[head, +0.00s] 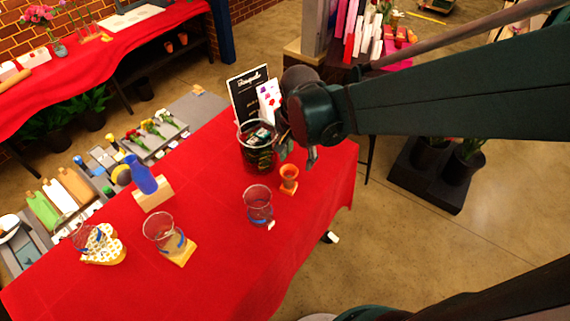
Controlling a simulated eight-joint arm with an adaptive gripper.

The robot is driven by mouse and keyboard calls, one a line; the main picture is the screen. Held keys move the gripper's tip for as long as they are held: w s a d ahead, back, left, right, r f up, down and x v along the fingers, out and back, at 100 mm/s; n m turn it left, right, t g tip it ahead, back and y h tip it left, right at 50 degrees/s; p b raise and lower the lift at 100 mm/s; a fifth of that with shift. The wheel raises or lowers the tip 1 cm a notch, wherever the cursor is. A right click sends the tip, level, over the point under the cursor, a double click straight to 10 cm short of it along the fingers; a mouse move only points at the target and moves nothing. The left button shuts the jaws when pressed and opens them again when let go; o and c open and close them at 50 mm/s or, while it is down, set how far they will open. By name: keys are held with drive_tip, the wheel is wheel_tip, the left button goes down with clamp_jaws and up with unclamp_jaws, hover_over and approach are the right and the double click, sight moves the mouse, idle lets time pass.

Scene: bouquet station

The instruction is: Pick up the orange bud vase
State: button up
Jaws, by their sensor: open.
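The small orange bud vase (289,173) stands upright near the right end of the red-covered table in the head view, with a small orange-brown piece at its foot. My gripper (298,154) is open, its fingers pointing down. In the picture its fingertips are just above the vase's rim, with a gap showing. I cannot tell how far the fingers are from the vase in depth. Nothing shows between the fingers.
A dark glass container (257,158) stands left of my gripper, before a black sign (246,91). A clear glass vase (258,205) is left of the orange vase. A blue vase (140,175) lies tilted on a wooden block. The red table (225,265) is bare in front.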

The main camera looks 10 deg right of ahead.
sight(288, 169)
wheel_tip(288, 169, down, 6)
drive_tip(key=w+a+m+g, duration=0.1)
drive_tip(key=a+m, duration=0.1)
drive_tip(key=a, duration=0.1)
drive_tip(key=shift+w+r+h, duration=0.15)
drive_tip(key=shift+w+h, duration=0.15)
drive_tip(key=shift+w, duration=0.1)
drive_tip(key=shift+w+d+f, duration=0.1)
drive_tip(key=shift+d+f, duration=0.05)
drive_tip(key=shift+f, duration=1.15)
drive_tip(key=shift+f, duration=0.1)
drive_tip(key=shift+w+d+f, duration=0.15)
drive_tip(key=shift+f, duration=1.1)
drive_tip(key=shift+w+d+f, duration=0.1)
drive_tip(key=shift+f, duration=1.1)
clamp_jaws()
drive_tip(key=shift+r, duration=0.1)
